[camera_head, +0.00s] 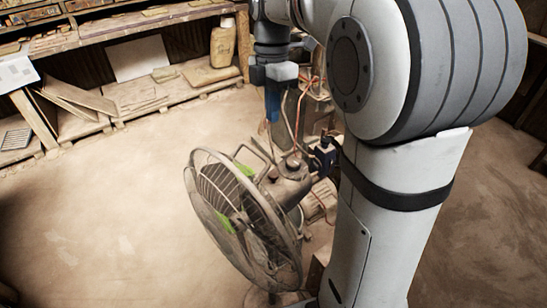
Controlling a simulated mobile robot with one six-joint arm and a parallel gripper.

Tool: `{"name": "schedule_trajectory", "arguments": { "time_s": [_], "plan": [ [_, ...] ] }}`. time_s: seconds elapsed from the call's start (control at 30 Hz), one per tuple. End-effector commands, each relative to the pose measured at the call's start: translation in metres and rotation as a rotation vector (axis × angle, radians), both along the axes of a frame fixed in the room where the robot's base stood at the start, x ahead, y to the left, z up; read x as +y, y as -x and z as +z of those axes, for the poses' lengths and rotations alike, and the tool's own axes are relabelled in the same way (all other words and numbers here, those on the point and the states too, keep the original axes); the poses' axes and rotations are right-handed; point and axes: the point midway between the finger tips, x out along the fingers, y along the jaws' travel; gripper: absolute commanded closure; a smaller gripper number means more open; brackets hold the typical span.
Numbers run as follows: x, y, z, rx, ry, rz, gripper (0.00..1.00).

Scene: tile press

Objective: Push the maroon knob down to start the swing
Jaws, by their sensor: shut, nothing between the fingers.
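A standing fan (243,222) with a round wire cage and green patches is in the middle of the view, its cage facing lower left. Its motor housing (290,187) is behind the cage. A small knob-like part (293,162) stands up on top of the housing; its maroon colour is hard to make out. My gripper (273,118) hangs down from the wrist, just above and left of this part in the picture. It is shut and holds nothing. The gap between its tips and the knob-like part is hard to judge.
My arm covers the right of the view and hides part of what is behind the fan. Dark machinery with orange cables (322,157) is close behind the housing. A wooden shelf (160,110) with boards and sacks lines the back. The floor at left is clear.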

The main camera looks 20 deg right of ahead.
Motion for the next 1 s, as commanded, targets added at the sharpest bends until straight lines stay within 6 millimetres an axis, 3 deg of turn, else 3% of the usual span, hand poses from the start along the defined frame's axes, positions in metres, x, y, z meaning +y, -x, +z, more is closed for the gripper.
{"name": "schedule_trajectory", "arguments": {
  "time_s": [0.27, 0.7, 1.0],
  "plan": [
    [-0.002, 0.003, -0.014, 0.003, 0.000, -0.007, 1.00],
    [0.001, 0.019, -0.101, 0.005, 0.000, -0.009, 1.00],
    [0.002, 0.024, -0.135, 0.002, 0.000, -0.010, 1.00]
  ]
}}
